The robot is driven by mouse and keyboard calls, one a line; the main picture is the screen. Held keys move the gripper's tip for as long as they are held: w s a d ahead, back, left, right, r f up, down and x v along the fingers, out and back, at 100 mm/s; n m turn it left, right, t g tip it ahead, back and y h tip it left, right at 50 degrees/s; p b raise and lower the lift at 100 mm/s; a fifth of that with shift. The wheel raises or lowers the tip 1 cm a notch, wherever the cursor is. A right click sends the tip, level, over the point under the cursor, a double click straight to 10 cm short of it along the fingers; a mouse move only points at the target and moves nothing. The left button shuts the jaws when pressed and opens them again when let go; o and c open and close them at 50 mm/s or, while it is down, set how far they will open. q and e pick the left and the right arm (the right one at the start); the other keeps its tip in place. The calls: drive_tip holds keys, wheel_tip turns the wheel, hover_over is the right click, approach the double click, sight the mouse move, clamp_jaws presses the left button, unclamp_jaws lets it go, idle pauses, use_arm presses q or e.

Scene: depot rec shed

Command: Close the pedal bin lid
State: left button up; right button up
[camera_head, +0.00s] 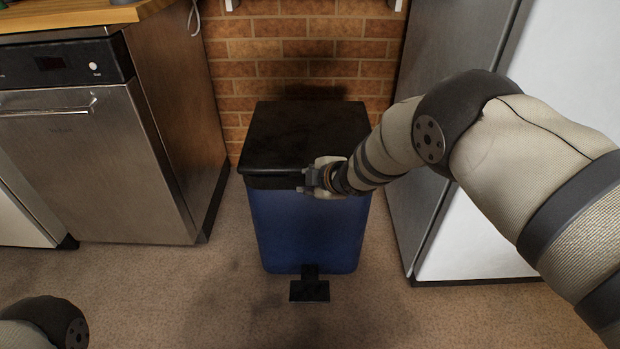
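The pedal bin has a blue body (308,235) and a black lid (305,135). It stands upright on the floor against the brick wall. The lid lies flat over the top of the body, with no gap visible at the front. A black pedal (309,290) sticks out at the bottom front. My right gripper (307,181) is at the front right edge of the lid. It looks close to or touching the lid's rim; its fingers are too small to tell open from shut. My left gripper is out of view; only part of my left arm shows at lower left.
A steel dishwasher (90,165) under a wooden counter (80,15) stands left of the bin. A grey and white fridge (480,220) stands to the right, with my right arm in front of it. The brown floor (190,290) before the bin is clear.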

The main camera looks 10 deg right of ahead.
drive_tip(key=shift+s+d+f+g, duration=0.15)
drive_tip(key=shift+s+f, duration=0.15)
drive_tip(key=shift+f, duration=0.15)
drive_tip(key=shift+s+d+f+g, duration=0.15)
drive_tip(key=shift+s+f, duration=0.1)
drive_tip(key=shift+f, duration=0.2)
drive_tip(key=r+v, duration=0.1)
drive_tip(key=v, duration=1.1)
drive_tip(key=shift+w+a+r, duration=0.15)
drive_tip(key=shift+w+a, duration=0.15)
drive_tip(key=shift+a, duration=0.05)
